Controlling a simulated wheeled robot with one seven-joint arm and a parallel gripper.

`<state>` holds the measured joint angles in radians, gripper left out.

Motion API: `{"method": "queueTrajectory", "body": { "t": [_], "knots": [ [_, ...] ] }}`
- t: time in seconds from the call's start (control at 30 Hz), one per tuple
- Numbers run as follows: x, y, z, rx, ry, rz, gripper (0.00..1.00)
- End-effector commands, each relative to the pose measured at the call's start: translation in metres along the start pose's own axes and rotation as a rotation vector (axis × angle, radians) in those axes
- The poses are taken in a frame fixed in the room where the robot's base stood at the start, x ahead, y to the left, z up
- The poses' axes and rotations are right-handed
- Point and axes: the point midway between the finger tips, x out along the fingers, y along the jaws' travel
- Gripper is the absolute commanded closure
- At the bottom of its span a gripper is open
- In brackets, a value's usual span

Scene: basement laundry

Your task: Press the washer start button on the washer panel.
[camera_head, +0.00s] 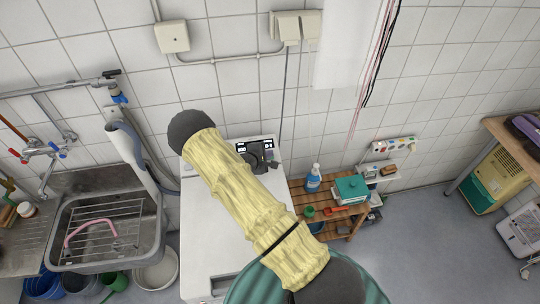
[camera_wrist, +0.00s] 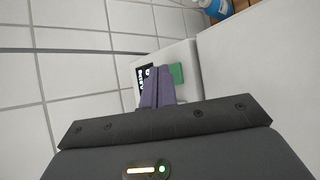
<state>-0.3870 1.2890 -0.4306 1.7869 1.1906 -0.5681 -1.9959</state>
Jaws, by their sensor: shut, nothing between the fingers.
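The white washer (camera_head: 208,240) stands against the tiled wall, partly hidden by my arm. Its panel (camera_head: 241,147) with dark displays is at the back of its top, and the panel also shows in the wrist view (camera_wrist: 140,76). A green square (camera_wrist: 176,73), which looks like the start button, is on the panel just right of my fingers in the wrist view. I cannot make it out in the head view. My gripper (camera_wrist: 157,72) is shut and empty, with its fingertips over the panel. Whether they touch it I cannot tell. It also shows in the head view (camera_head: 259,160).
A metal sink (camera_head: 150,232) with a rack stands left of the washer. A wooden shelf (camera_head: 305,200) with a blue bottle (camera_head: 313,180) and a green box (camera_head: 351,189) is on the right. Open floor lies farther right. A grey hose (camera_head: 135,155) hangs at the wall.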

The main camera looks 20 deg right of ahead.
Motion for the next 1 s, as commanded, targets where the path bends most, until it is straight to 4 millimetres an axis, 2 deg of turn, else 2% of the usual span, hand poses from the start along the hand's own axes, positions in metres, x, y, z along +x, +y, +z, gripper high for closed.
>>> {"method": "queueTrajectory", "body": {
  "t": [0.37,1.0],
  "knots": [
    [-0.002,0.002,0.002,0.0,0.0,0.0,1.0],
    [-0.036,0.027,0.026,0.0,0.0,0.0,1.0]
  ]
}}
